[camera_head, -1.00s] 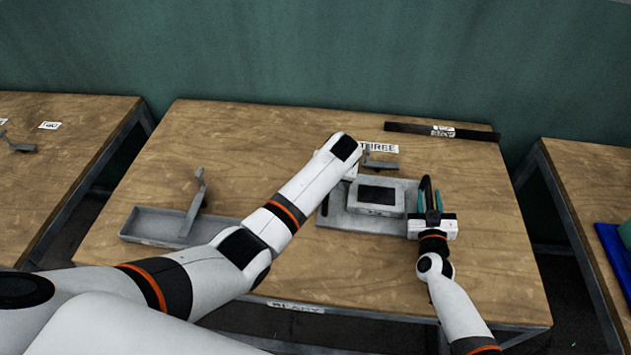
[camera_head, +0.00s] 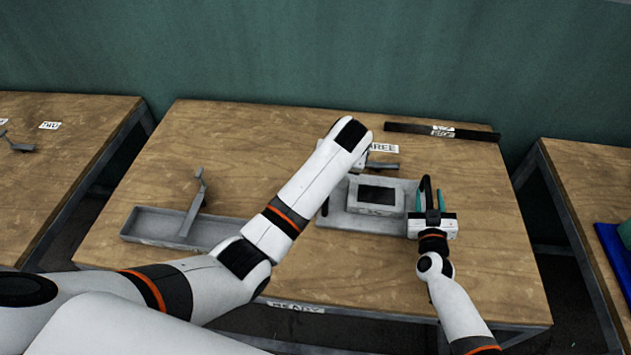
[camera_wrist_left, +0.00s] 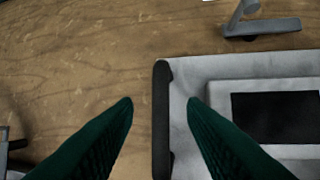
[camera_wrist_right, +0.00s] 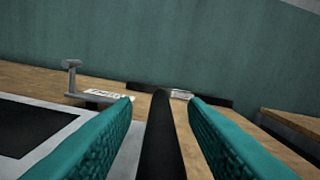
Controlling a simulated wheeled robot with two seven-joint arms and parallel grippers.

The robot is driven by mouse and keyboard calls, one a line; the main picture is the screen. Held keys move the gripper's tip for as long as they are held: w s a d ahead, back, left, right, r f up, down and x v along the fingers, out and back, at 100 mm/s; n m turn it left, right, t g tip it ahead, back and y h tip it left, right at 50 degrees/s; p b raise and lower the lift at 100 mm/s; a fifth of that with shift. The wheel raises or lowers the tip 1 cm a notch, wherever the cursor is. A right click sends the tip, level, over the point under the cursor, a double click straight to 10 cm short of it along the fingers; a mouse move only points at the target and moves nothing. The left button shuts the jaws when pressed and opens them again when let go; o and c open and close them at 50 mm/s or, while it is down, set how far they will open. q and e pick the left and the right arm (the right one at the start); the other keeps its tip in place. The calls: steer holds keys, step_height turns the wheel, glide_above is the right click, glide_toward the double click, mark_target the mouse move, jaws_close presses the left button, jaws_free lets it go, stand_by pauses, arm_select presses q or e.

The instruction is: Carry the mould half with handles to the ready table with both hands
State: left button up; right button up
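The mould half is a grey plate (camera_head: 362,222) with a raised block and a dark rectangular recess. It lies flat on the wooden table (camera_head: 330,265), whose front edge bears a label that appears to say READY. Its black left handle (camera_wrist_left: 162,120) shows in the left wrist view between the spread fingers of my left gripper (camera_wrist_left: 161,103). My left forearm hides that gripper in the head view. My right gripper (camera_head: 429,197) is open, its teal fingers on either side of the black right handle (camera_wrist_right: 158,140), with gaps visible in the right wrist view.
A long grey tray (camera_head: 165,228) with an upright bracket stands at left on the table. A small grey bracket (camera_head: 382,166) and a THREE label are behind the mould half. A black bar (camera_head: 470,133) lies at the back edge. Other tables stand left and right.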

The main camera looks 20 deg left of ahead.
steer(key=shift+s, duration=0.25)
steer(key=s, duration=0.3)
steer(key=s+d, duration=0.1)
steer(key=s, duration=0.3)
steer(key=s+d, duration=0.1)
steer(key=s, duration=0.3)
steer(key=shift+s+d, duration=0.15)
steer(key=shift+s, duration=0.05)
arm_select(q)
steer(key=v, duration=0.4)
steer(key=shift+s+d+r, duration=0.1)
steer(key=shift+r, duration=0.25)
